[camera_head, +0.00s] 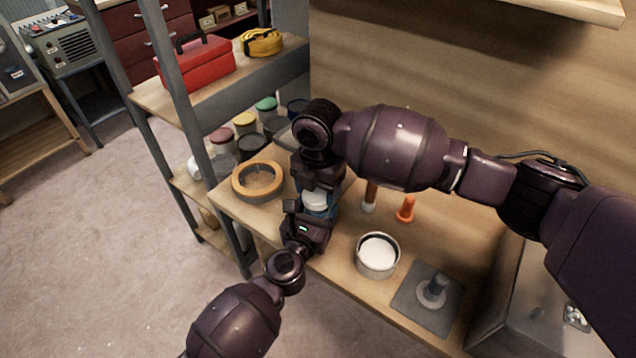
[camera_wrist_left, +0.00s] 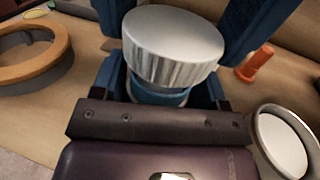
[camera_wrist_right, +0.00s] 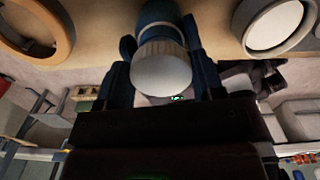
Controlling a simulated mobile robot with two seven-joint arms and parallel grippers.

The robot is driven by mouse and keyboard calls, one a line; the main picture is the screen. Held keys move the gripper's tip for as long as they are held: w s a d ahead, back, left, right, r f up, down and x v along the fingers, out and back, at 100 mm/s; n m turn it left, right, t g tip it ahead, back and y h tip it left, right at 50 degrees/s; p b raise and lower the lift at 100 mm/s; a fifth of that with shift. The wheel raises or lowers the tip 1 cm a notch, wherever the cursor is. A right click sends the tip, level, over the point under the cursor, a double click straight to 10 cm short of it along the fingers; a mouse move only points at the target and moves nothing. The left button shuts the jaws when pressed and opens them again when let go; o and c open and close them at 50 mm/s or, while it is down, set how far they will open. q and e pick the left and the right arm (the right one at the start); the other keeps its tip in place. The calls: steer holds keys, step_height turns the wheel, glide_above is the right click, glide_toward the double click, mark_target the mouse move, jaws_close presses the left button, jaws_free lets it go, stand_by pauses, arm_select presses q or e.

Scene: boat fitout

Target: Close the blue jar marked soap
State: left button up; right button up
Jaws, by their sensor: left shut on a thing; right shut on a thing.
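The blue jar (camera_head: 319,213) stands near the front edge of the wooden bench, with its pale ribbed lid (camera_head: 315,199) at its mouth. My left gripper (camera_head: 312,217) is shut on the jar's body from the front. My right gripper (camera_head: 318,192) comes from above and is shut on the lid. The left wrist view shows the lid (camera_wrist_left: 173,45) above the blue body (camera_wrist_left: 158,93). The right wrist view shows the lid (camera_wrist_right: 161,68) in line with the jar (camera_wrist_right: 157,17). I cannot tell whether the lid is fully seated. No soap marking is visible.
A wooden ring (camera_head: 257,180) lies left of the jar. A white round container (camera_head: 377,255), an orange cone-like piece (camera_head: 406,210) and a grey plate with a post (camera_head: 430,298) are to the right. Several lidded jars (camera_head: 245,123) stand behind left, beside a shelf post.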

stand_by(0.4)
steer(key=shift+f, duration=0.9)
